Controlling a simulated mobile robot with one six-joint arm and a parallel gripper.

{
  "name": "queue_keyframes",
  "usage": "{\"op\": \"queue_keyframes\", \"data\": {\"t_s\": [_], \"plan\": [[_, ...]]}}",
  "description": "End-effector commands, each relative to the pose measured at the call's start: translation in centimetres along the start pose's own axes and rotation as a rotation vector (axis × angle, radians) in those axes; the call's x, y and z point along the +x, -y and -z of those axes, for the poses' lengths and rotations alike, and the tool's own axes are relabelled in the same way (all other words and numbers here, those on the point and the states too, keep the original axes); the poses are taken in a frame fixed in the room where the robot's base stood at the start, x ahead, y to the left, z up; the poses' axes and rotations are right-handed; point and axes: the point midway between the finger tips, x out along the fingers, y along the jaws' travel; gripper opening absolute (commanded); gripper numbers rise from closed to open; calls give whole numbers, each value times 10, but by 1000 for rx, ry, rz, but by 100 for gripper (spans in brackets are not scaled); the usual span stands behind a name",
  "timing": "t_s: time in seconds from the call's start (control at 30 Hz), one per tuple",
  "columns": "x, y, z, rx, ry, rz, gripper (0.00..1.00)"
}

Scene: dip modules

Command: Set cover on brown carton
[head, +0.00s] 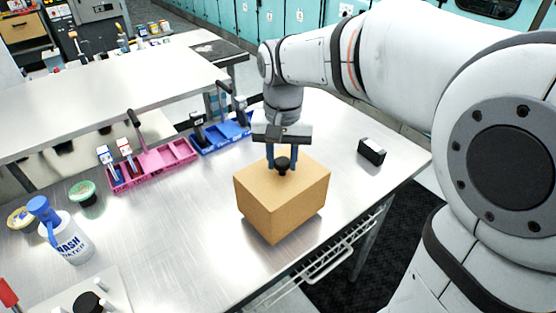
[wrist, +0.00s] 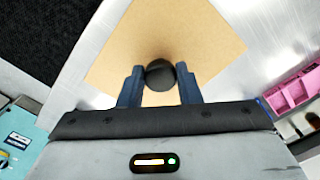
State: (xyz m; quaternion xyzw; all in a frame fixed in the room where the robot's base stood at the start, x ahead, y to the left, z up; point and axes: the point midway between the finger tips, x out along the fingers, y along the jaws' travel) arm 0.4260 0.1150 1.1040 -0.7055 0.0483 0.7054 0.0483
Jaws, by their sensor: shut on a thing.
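The brown carton (head: 272,212) stands on the metal table under my gripper (head: 282,165). Its flat brown top carries a round black knob (head: 283,163) near the middle, and I take this top with the knob as the cover (head: 310,172). No clear seam shows between the cover and the carton walls, so I cannot tell how exactly it sits. In the wrist view my two blue fingers are shut on the knob (wrist: 160,75), one on each side, with the square brown cover (wrist: 190,35) around it.
A small black box (head: 372,151) lies right of the carton. A pink tray (head: 155,165) and a blue tray (head: 222,135) are behind left. A wash bottle (head: 66,237) and a green-lidded jar (head: 83,194) stand at left. The table's right edge is near the carton.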

Motion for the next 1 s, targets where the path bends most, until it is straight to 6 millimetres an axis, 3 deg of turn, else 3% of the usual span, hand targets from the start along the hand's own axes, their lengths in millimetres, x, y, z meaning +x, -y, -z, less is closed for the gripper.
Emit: {"op": "queue_keyframes", "data": {"t_s": [0.1, 0.6, 0.63, 0.87, 1.0], "plan": [[13, 0, 0, 0, 1, 0, 0], [22, 1, 0, -1, 0, 0, 0], [21, 1, 0, -1, 0, 0, 33], [21, 1, 0, -2, 0, 0, 52], [20, 1, 0, -2, 0, 0, 53]]}}
